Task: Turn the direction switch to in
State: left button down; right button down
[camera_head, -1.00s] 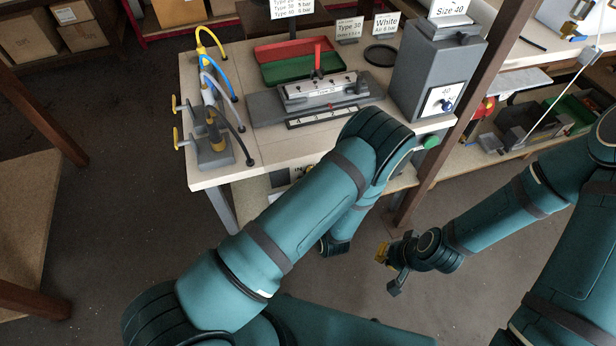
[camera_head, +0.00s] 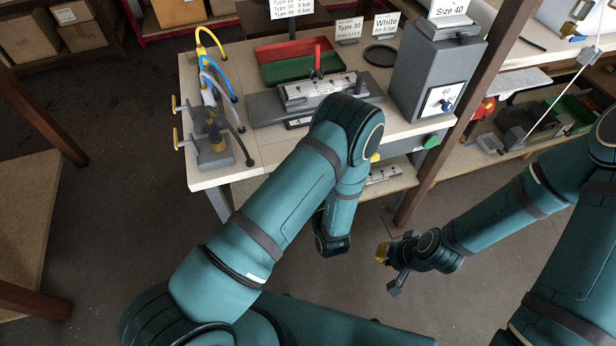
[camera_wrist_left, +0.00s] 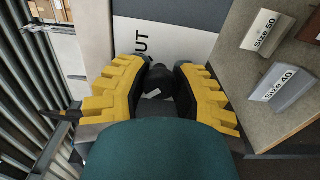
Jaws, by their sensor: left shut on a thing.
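The direction switch shows in the left wrist view as a dark knob (camera_wrist_left: 158,78) with a small white mark. It sits in front of a pale label plate (camera_wrist_left: 180,40) with the letters "UT" readable, the rest hidden. My left gripper (camera_wrist_left: 157,84) is shut on the knob, with its yellow ribbed fingers on either side. In the head view my left arm hides the switch and the left gripper. My right gripper (camera_head: 388,270) is open and empty, low over the floor right of centre.
A wooden bench (camera_head: 265,150) carries a clamp fixture (camera_head: 320,92), a valve block with hoses (camera_head: 213,150), a red and green tray (camera_head: 290,68) and a grey dispenser box (camera_head: 435,75). A brown post (camera_head: 470,110) stands at the bench's right. "Size 50" and "Size 40" signs show in the wrist view.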

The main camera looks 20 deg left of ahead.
dwell(0.4)
pick_arm(q)
jog(key=c, duration=0.7)
grip_release()
jog(key=shift+d, duration=0.1)
jog(key=v, duration=1.2)
